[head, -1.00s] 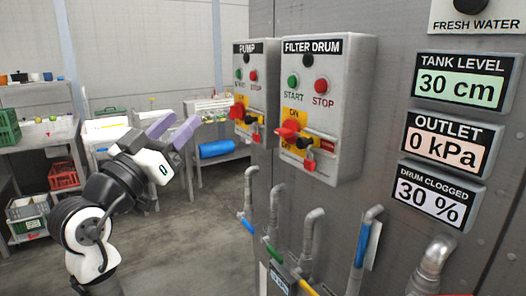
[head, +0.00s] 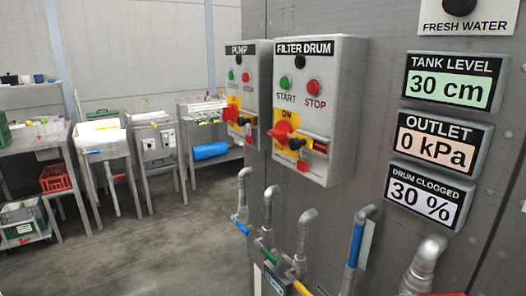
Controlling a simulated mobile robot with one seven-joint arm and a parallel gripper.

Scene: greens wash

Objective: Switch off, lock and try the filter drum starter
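The filter drum starter (head: 337,110) is a grey box on the wall panel, labelled FILTER DRUM. It has a green START button (head: 285,83) above left and a red STOP button (head: 313,87) beside it. Below is a red rotary switch (head: 281,131) on a yellow plate, with ON readable above it. A black knob (head: 297,144) and a small red padlock-like piece (head: 303,166) sit by the switch's lower right; whether the piece is locked on is too small to tell. My gripper is not in view.
The similar PUMP starter (head: 262,100) stands just left. Pipes with blue (head: 356,245), green and yellow handles stick out below. Displays at right read tank level 30 cm (head: 455,82), outlet 0 kPa and drum clogged 30 %. Benches line the back left; the floor (head: 160,255) before them is clear.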

